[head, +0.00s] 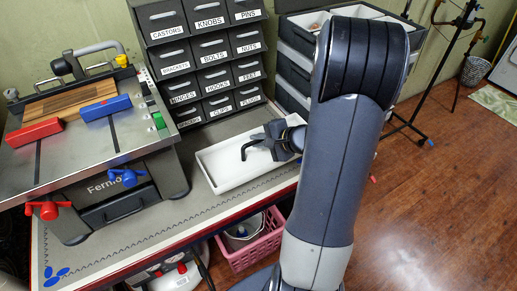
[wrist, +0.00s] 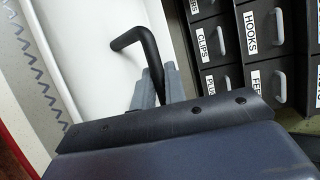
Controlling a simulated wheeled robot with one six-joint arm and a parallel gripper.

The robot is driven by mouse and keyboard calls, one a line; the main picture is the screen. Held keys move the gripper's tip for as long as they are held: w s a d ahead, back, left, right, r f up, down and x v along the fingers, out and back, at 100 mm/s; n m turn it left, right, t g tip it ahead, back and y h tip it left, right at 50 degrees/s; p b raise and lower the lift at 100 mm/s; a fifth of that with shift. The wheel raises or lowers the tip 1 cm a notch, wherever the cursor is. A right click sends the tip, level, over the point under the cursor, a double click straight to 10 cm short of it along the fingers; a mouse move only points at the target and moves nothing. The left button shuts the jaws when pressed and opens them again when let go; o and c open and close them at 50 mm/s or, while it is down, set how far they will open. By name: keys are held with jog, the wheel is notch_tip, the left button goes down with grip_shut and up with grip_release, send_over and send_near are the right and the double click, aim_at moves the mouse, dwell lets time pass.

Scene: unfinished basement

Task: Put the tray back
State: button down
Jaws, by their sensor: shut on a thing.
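A shallow white tray (head: 225,181) with a raised rim lies on the bench in front of the small-parts drawers. It fills much of the upper left of the wrist view (wrist: 85,40). My gripper (head: 268,142) is over the tray's right part, with its fingers (wrist: 158,88) shut on a black bent rod (wrist: 126,40). The rod's free end hooks to the left over the tray in the head view (head: 248,147). I cannot tell whether the rod touches or belongs to the tray. My arm hides part of the bench at the right.
The labelled drawer cabinet (head: 200,65) stands close behind the tray. A machine (head: 110,180) with red and blue clamps stands at the left. A grey drawer unit (head: 290,75) with a white, partly hidden top is behind my arm. A pink basket (head: 250,255) sits below the bench.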

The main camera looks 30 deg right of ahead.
aim_at(259, 154)
jog(key=shift+f, duration=1.55)
jog(key=shift+f+b, duration=0.2)
jog(key=shift+b, duration=0.2)
jog(key=c, duration=1.5)
grip_release()
jog(key=shift+o, duration=0.2)
jog(key=shift+r, duration=0.15)
jog(key=shift+r+p, duration=0.15)
jog(key=shift+p, duration=0.25)
jog(key=v, duration=1.2)
